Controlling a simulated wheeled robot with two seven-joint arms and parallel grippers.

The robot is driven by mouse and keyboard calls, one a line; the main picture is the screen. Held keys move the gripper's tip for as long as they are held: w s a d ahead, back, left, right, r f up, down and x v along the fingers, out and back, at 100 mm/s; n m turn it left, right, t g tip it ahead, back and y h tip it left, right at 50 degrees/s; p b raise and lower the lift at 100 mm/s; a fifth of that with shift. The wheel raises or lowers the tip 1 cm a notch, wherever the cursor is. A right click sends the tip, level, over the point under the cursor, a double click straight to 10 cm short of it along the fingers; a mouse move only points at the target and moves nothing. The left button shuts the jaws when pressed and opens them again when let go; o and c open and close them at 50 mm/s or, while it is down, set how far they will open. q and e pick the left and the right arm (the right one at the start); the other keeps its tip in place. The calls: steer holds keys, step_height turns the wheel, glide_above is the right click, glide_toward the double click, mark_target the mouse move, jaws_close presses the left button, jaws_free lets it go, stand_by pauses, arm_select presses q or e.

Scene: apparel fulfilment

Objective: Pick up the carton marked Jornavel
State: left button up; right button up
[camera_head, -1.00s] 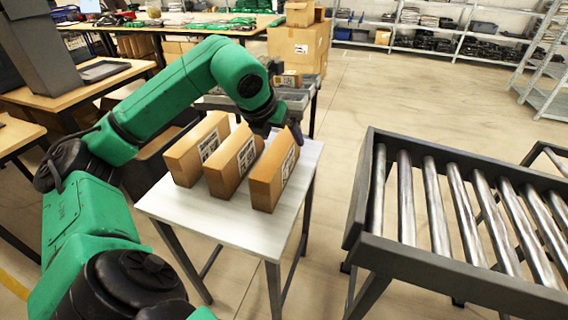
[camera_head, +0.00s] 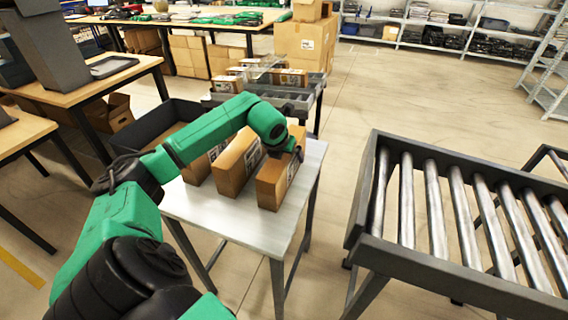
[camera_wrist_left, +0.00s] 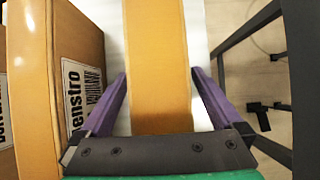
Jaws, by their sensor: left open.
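Three brown cartons stand upright in a row on a small white table (camera_head: 225,222). The right carton (camera_head: 270,190) is nearest my left gripper (camera_head: 298,153). In the left wrist view my left gripper (camera_wrist_left: 158,76) is open, with one purple finger on each side of this carton (camera_wrist_left: 158,40). A gap shows beside it, and its label is out of sight there. The middle carton (camera_head: 230,177) shows "enstro" on its label in the wrist view (camera_wrist_left: 82,95). The left carton (camera_head: 196,172) is partly behind my arm. No label reads clearly as Jornavel. My right gripper is not in view.
A roller conveyor (camera_head: 440,205) stands to the right, with open floor between it and the table. Behind the table is a grey rack (camera_head: 308,97) with more small cartons. A dark bin (camera_head: 165,117) stands at the back left.

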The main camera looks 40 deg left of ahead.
arm_select(q)
jaws_close()
steer(key=shift+r, duration=0.1)
